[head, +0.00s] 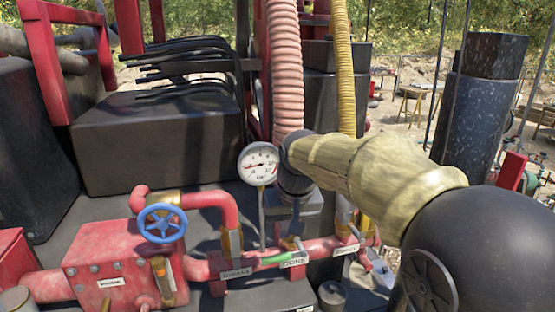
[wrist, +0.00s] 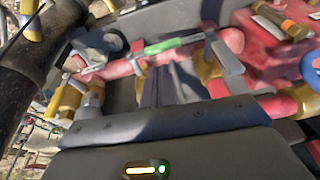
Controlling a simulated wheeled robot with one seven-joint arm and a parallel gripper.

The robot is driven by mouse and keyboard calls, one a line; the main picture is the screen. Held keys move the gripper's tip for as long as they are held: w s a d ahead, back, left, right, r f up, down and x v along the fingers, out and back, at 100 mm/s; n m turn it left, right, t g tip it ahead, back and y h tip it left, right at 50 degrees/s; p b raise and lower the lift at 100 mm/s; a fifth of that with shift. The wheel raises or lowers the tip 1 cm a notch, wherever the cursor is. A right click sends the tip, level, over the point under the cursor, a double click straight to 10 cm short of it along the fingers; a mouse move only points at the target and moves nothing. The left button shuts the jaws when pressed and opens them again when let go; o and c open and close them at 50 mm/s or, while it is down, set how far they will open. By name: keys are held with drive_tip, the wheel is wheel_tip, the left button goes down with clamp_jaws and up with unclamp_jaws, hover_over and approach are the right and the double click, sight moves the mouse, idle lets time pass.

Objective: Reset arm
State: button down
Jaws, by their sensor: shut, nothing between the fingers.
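My gripper (wrist: 174,70) shows in the wrist view as dark fingers held close together, shut and empty. They rise from a dark bolted bar, and below it is a dark panel with a small lit indicator. Beyond the fingertips is a red pipe (wrist: 122,67) with a green valve handle (wrist: 172,45). I see no clear contact between them.
In the head view a blue handwheel (head: 162,223) stands left and a pressure gauge (head: 260,163) in the middle. A pink hose (head: 286,65) and yellow hose (head: 344,65) hang behind.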

drive_tip(key=s+d+f+m+b, duration=0.1)
drive_tip(key=s+d+f, duration=0.3)
drive_tip(key=f, duration=0.3)
drive_tip(key=s+d+f+m+h+b, duration=0.1)
drive_tip(key=s+d+f, duration=0.4)
drive_tip(key=s+f, duration=0.1)
drive_tip(key=s+d+f+b, duration=0.1)
drive_tip(key=s+d+f, duration=0.4)
drive_tip(key=f, duration=0.4)
drive_tip(key=shift+m, duration=0.4)
drive_tip(key=shift+a, duration=0.1)
